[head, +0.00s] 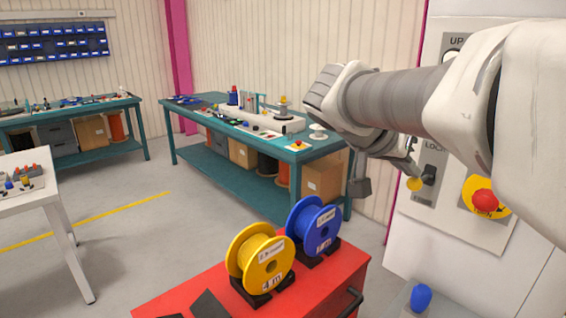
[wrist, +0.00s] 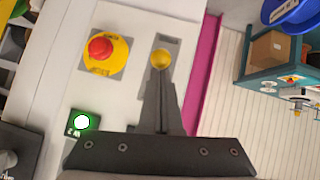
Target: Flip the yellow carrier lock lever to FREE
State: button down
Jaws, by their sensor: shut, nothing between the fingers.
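The yellow ball knob of the lock lever (head: 415,184) shows against a grey plate marked LOCK (head: 424,197) on the white panel. In the wrist view the yellow knob (wrist: 161,58) is just beyond the tips of my gripper (wrist: 161,76). My gripper's fingers are together with nothing between them. They point at the knob and cover the lower part of the grey plate. I cannot tell whether they touch the knob. In the head view my arm hides part of the panel, and the FREE marking cannot be read.
A red emergency button on yellow (head: 485,202) sits right of the lever. A lit green button (wrist: 82,121) shows in the wrist view. A red cart (head: 190,290) carries a yellow reel (head: 262,258) and a blue reel (head: 314,228).

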jog(key=shift+s+a+f+t+h+b, duration=0.1)
jog(key=shift+f+t+h+b, duration=0.35)
jog(key=shift+b, duration=0.9)
jog(key=shift+s+a+f+t+h+b, duration=0.1)
jog(key=shift+f+h+b, duration=0.15)
jog(key=shift+f+b, duration=0.75)
jog(key=shift+r+p, duration=0.3)
jog(key=shift+r, duration=0.65)
jog(key=shift+r, duration=0.65)
jog(key=shift+r+p, duration=0.1)
jog(key=shift+p, duration=0.2)
